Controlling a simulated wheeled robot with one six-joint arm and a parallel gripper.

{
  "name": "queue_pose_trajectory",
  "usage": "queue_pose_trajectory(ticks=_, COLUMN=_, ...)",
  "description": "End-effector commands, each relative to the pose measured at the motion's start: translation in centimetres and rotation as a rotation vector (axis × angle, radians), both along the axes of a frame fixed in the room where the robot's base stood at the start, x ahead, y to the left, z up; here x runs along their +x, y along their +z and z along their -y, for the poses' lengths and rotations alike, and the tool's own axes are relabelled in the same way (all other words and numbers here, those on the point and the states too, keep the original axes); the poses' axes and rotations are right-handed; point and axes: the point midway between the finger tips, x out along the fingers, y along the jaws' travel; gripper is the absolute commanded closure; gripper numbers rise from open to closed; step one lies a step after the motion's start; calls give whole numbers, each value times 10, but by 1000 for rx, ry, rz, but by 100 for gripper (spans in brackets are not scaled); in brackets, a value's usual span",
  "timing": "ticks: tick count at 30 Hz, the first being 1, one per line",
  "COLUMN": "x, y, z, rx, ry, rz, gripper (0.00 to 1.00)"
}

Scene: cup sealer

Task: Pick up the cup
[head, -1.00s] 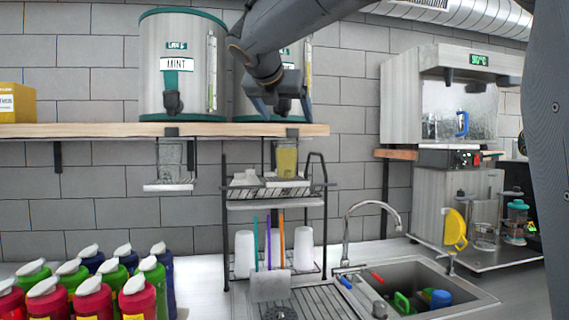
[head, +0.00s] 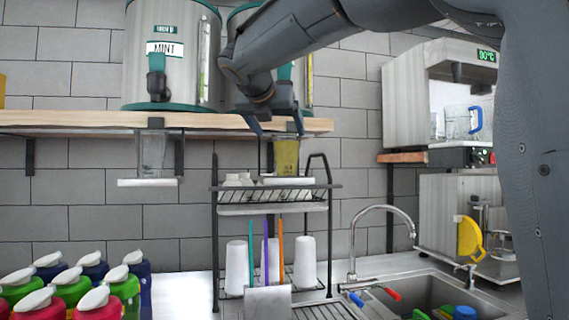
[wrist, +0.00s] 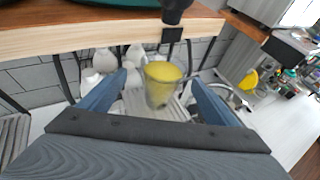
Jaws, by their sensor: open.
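A clear cup filled with yellow liquid (head: 286,156) stands upright below the shelf, under the right dispenser. It also shows in the wrist view (wrist: 161,82), centred ahead between my fingers. My gripper (head: 273,124) is in front of the shelf edge, its fingers pointing toward the cup and slightly above it in the head view. In the wrist view my gripper (wrist: 157,97) is open, with one blue finger on each side of the cup and visible space between. The cup does not look gripped; its exact distance from the fingertips is hard to tell.
The wooden shelf (head: 90,119) and the dispenser spout (wrist: 174,11) are close above the cup. A drying rack (head: 272,208) with white cups is below. A clear empty cup (head: 152,155) is under the mint dispenser (head: 165,60). A sink and faucet (head: 385,210) are at right.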

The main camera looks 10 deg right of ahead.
Motion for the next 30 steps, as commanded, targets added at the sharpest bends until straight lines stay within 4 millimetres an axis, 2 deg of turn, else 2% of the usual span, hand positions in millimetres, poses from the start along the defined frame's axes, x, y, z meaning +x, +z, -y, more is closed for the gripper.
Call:
queue_pose_trajectory(ticks=11, x=26, y=-11, z=18, rx=0, ry=-3, rz=-2, gripper=16)
queue_pose_trajectory(ticks=18, x=53, y=-23, z=33, rx=0, ry=-1, rz=-2, gripper=16)
queue_pose_trajectory(ticks=26, x=58, y=-25, z=35, rx=1, ry=2, rz=0, gripper=16)
queue_pose_trajectory(ticks=30, x=58, y=-25, z=35, rx=1, ry=1, rz=-1, gripper=37)
